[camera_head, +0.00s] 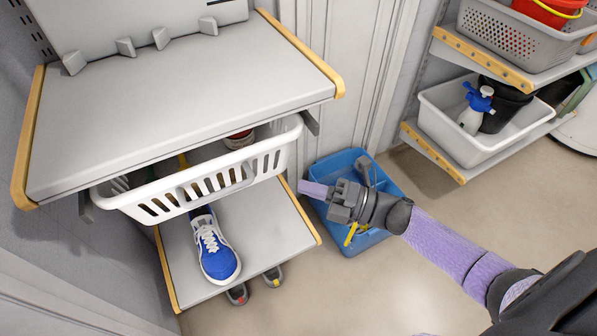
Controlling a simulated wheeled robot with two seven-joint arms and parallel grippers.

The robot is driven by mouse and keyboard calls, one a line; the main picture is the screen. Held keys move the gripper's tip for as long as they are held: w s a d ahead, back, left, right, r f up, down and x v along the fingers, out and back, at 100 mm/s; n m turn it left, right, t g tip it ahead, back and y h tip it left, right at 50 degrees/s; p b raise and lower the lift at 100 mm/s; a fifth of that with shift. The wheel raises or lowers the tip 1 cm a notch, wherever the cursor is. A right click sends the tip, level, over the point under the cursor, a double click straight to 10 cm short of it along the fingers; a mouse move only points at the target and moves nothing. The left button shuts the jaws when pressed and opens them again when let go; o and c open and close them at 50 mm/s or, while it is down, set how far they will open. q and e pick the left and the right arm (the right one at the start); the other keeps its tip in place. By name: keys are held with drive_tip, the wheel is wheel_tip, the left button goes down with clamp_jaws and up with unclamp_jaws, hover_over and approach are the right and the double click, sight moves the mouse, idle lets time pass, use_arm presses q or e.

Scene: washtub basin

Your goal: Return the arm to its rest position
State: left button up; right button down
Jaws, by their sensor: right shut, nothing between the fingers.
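My right gripper (318,190) is at the end of my right arm, which comes in from the lower right. Its fingers are shut with nothing between them. It points left and hangs in front of the blue bin (351,158), covering part of it. The fingertips are close to the right edge of the lower shelf (282,213); I cannot tell whether they touch it. My left gripper is not in view.
A white slotted basket (215,185) sits under the upper shelf (180,115). A blue shoe (215,250) stands on the lower shelf. A white tub (455,130) with a spray bottle (474,110) is on the right rack. Floor (400,285) is clear at lower middle.

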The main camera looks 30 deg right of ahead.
drive_tip(key=s+d+f+m+g+h+p, duration=0.2)
drive_tip(key=s+d+f+m+h+p, duration=0.6)
drive_tip(key=s+f+m+h, duration=0.65)
use_arm(q)
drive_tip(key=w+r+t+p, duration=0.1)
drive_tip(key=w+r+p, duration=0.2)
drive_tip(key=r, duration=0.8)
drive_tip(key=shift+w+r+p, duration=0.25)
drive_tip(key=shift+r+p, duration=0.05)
drive_tip(key=shift+p, duration=0.2)
use_arm(e)
drive_tip(key=s+a+f+m+g, duration=0.2)
drive_tip(key=s+m+g, duration=0.1)
drive_tip(key=s, duration=0.5)
drive_tip(key=s+a+f+m+g, duration=0.1)
drive_tip(key=s+m+g, duration=0.3)
drive_tip(key=s, duration=0.5)
drive_tip(key=s+a+f+m+g, duration=0.2)
drive_tip(key=s+f+m+g, duration=0.1)
drive_tip(key=s, duration=0.6)
drive_tip(key=shift+s+a+f+m+g, duration=0.2)
drive_tip(key=shift+a+m+g, duration=0.25)
drive_tip(key=shift+g, duration=0.55)
drive_tip(key=shift+d, duration=0.1)
